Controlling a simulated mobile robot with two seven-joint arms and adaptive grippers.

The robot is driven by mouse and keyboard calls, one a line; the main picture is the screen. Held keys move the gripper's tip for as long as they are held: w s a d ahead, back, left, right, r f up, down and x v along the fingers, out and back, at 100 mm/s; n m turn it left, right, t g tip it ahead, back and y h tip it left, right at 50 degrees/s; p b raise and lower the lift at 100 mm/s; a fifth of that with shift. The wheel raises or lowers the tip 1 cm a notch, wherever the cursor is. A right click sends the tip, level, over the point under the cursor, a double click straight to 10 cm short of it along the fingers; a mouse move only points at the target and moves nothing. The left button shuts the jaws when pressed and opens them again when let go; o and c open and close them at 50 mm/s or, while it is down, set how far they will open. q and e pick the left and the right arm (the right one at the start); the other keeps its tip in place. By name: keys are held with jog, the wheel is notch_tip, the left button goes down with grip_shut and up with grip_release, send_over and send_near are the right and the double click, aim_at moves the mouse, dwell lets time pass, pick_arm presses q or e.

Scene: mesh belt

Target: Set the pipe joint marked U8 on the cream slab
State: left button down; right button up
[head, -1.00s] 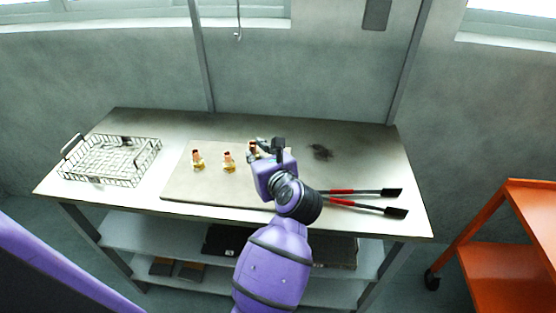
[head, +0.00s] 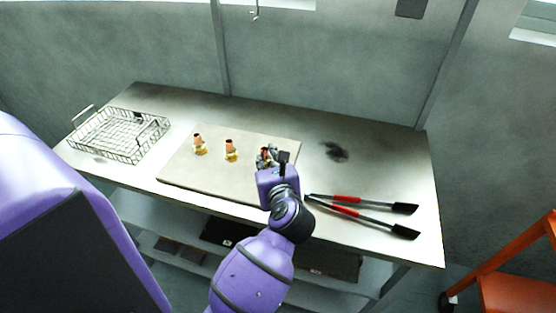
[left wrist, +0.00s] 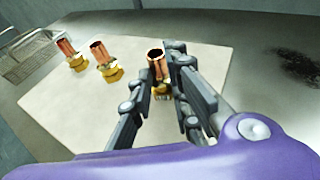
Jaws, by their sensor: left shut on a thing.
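The cream slab (head: 215,187) lies flat on the table. Two copper-and-brass pipe joints stand upright on it, one on the left (head: 200,145) and one in the middle (head: 230,151). They also show in the left wrist view, the left one (left wrist: 70,53) and the middle one (left wrist: 104,61). My left gripper (head: 268,156) is over the right part of the slab, shut on a third pipe joint (left wrist: 156,66). This joint is upright, its brass base partly hidden between the fingers. I cannot tell whether it touches the slab. No U8 mark is readable. My right gripper is not in view.
A wire basket (head: 116,152) stands on the table's left end. Two red-handled tools (head: 365,202) lie right of the gripper. A dark smudge (head: 335,152) marks the table behind them. An orange cart (head: 530,262) stands at the lower right.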

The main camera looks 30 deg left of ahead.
pick_arm(q)
jog(key=shift+r, duration=0.1)
jog(key=shift+a, duration=0.25)
jog(key=c, duration=1.6)
grip_release()
jog(key=shift+f, duration=0.2)
jog(key=shift+c, duration=0.2)
